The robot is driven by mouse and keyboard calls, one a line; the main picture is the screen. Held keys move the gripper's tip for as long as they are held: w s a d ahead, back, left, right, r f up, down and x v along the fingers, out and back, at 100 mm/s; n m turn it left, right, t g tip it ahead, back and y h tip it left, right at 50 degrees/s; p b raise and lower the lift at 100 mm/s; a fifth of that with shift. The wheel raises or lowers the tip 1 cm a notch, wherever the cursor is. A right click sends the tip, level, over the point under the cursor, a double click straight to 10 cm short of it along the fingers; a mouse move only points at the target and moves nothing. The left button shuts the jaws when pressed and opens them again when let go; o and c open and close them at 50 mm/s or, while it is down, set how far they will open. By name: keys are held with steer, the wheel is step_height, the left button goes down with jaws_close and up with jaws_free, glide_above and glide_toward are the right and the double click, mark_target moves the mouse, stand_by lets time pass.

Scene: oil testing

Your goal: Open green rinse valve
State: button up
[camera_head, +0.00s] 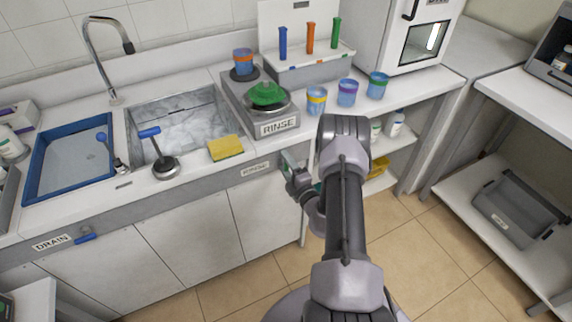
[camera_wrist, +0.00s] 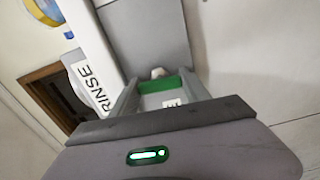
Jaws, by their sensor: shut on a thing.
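The green rinse valve handle (camera_wrist: 155,84) shows in the wrist view between the two fingers of my gripper (camera_wrist: 160,92). My gripper is shut on it. A white label on or just below the green part is only partly visible. In the head view my gripper (camera_head: 290,166) is at the counter's front edge, just right of the white front label (camera_head: 255,168). My fingers and arm hide most of the valve there, so its turn angle cannot be told. The RINSE sign (camera_wrist: 92,88) runs along the panel left of my fingers in the wrist view.
The counter holds a sink (camera_head: 185,120), a yellow sponge (camera_head: 225,148), a rinse station (camera_head: 278,126) with a green piece (camera_head: 267,94), and several cups. A blue drain valve (camera_head: 85,235) sits on the front left. Tiled floor (camera_head: 400,250) lies open at right.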

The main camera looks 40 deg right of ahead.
steer(key=shift+n, duration=0.5)
steer(key=o, duration=1.4)
steer(key=p+v, duration=0.4)
steer(key=v, duration=1.3)
steer(key=shift+s+a, duration=0.15)
steer(key=shift+s, duration=0.05)
